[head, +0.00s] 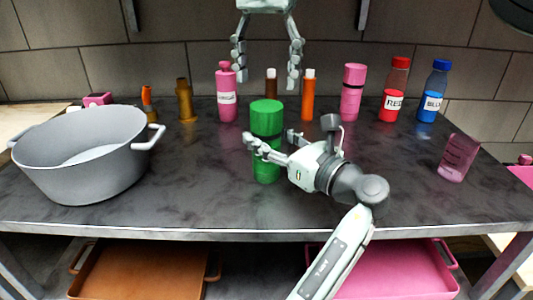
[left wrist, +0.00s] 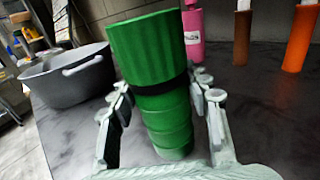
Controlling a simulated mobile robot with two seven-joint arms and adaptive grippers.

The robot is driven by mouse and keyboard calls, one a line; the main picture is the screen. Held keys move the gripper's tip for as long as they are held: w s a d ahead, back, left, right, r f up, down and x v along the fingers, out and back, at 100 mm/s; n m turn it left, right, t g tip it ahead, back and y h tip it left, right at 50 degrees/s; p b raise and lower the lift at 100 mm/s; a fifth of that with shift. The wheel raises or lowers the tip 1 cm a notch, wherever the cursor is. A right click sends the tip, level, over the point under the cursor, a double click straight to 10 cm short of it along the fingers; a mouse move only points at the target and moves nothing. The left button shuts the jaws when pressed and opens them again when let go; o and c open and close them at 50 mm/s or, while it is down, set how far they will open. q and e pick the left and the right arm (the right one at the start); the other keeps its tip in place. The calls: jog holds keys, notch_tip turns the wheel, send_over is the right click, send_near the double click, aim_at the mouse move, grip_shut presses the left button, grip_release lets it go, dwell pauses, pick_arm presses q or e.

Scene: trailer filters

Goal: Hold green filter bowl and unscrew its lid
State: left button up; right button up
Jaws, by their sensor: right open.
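The green filter stands upright on the dark table. Its ribbed green lid (head: 266,117) sits on top of the green bowl (head: 266,172), with a dark band between them. The left wrist view shows the lid (left wrist: 155,48) and the bowl (left wrist: 167,125) close up. My left gripper (head: 271,139) has one finger on each side of the upper bowl, just below the lid. I cannot tell whether both fingers touch it. My right gripper (head: 267,65) is open and empty, pointing down, higher in the picture than the lid and apart from it.
A large grey pot (head: 85,160) stands at the left. Along the back stand a pink bottle (head: 227,95), an orange bottle (head: 308,97), a pink container (head: 352,95), a red bottle (head: 394,92) and a blue bottle (head: 433,92). A pink cup (head: 458,158) stands at the right.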

aim_at(267, 105)
pick_arm(q)
grip_shut()
pick_arm(e)
jog(key=m, duration=1.3)
jog(key=shift+m, duration=0.4)
jog(key=m, duration=1.4)
jog(key=shift+m, duration=0.3)
jog(key=m, duration=0.9)
jog(key=shift+m, duration=0.4)
jog(key=m, duration=0.4)
jog(key=shift+m, duration=0.4)
jog(key=m, duration=0.5)
jog(key=shift+m, duration=0.4)
jog(key=shift+f+m, duration=0.3)
jog(key=shift+f, duration=3.75)
